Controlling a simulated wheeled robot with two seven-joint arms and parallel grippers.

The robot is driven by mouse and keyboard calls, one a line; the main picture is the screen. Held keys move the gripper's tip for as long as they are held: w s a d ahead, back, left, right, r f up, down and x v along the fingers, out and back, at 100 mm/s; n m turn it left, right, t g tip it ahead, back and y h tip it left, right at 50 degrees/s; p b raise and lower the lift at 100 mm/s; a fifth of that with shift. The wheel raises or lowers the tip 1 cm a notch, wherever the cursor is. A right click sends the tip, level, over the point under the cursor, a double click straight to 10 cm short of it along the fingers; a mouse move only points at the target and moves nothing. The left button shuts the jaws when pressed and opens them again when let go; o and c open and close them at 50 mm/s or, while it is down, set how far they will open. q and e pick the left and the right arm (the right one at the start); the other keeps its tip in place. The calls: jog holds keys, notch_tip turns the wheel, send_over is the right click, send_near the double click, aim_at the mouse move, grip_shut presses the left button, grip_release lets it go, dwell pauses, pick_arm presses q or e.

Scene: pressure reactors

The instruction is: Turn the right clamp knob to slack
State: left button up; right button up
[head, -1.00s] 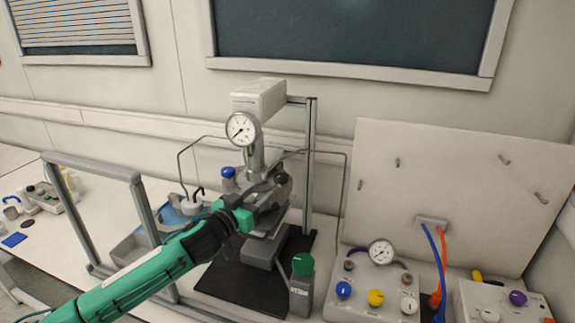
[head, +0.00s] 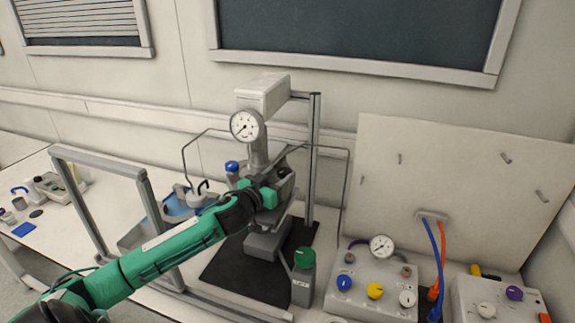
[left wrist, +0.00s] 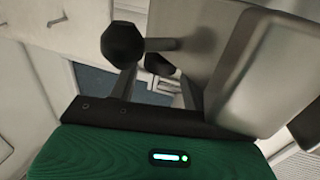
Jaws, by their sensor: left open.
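The pressure reactor stands on a black mat, with a round gauge (head: 246,125) at its top. My left gripper (head: 277,183) is at the reactor's middle, covering much of the clamp area in the head view. A dark faceted knob (left wrist: 122,43) on a short grey stem shows in the left wrist view, probably a clamp knob; I cannot tell which one. In that view the open left gripper (left wrist: 157,78) has its fingers near the stem, and contact is unclear. The clamp knobs cannot be made out in the head view. My right gripper is not in view.
A grey frame (head: 150,205) stands left of the reactor. A green-topped grey box (head: 303,278) stands at its right front. A control box with gauge (head: 381,246) and coloured knobs stands further right, before a pale panel (head: 460,180).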

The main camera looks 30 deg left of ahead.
aim_at(288, 168)
pick_arm(q)
jog(key=w+p, duration=0.1)
jog(key=w, duration=0.2)
jog(key=shift+w+r, duration=0.15)
jog(key=shift+w, duration=0.15)
jog(key=shift+w+p, duration=0.4)
jog(key=shift+w, duration=0.6)
jog(key=c, duration=0.7)
jog(key=shift+f, duration=0.2)
